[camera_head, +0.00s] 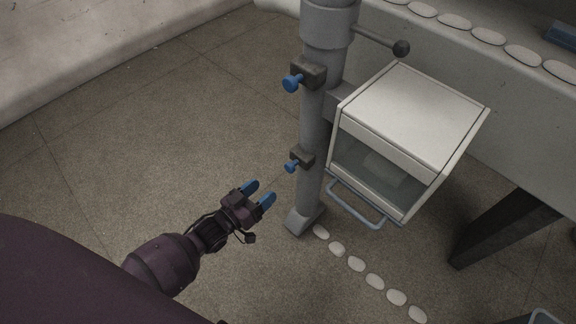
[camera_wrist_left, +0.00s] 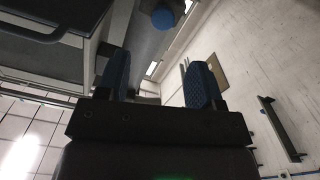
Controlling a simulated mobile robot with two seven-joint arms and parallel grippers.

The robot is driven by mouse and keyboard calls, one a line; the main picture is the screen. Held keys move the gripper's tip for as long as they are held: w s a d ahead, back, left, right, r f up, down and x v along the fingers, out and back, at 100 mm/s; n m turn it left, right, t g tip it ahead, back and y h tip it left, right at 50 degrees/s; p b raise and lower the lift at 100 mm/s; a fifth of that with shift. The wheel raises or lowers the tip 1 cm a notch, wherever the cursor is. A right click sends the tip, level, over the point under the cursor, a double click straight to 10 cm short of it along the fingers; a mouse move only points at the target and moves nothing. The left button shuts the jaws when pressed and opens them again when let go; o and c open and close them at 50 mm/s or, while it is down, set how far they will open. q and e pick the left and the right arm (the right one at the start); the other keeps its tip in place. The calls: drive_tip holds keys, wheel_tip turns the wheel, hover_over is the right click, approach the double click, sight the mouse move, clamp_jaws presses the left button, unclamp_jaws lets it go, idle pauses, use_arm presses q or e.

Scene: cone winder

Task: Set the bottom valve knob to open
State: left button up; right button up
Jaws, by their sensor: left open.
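The bottom valve knob (camera_head: 291,166) is small and blue, on a dark block low on the grey upright pipe (camera_head: 310,190). A similar upper blue knob (camera_head: 292,83) sits on another dark block higher up the pipe. My left gripper (camera_head: 259,194) is open and empty, with blue fingertips, left of and apart from the bottom knob. In the left wrist view the open fingers (camera_wrist_left: 166,82) have nothing between them. A round blue knob end (camera_wrist_left: 163,18) shows beyond them at the top; which knob it is I cannot tell for certain. My right gripper is not in view.
A white box (camera_head: 415,110) with a glassy front and a handle (camera_head: 355,204) is right of the pipe. A dark-knobbed lever (camera_head: 400,48) sticks out near the pipe's top. Several pale oval pads (camera_head: 356,264) lie in a row at lower right. The floor at left is clear.

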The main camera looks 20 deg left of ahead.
sight(288, 169)
use_arm(q)
drive_tip(key=x, duration=0.3)
drive_tip(key=b+x, duration=0.1)
drive_tip(key=x, duration=0.2)
drive_tip(key=b+x, duration=0.1)
drive_tip(key=x, duration=0.2)
drive_tip(key=shift+w+f, duration=0.3)
drive_tip(key=shift+w, duration=0.1)
drive_tip(key=shift+x, duration=0.8)
drive_tip(key=shift+r, duration=0.2)
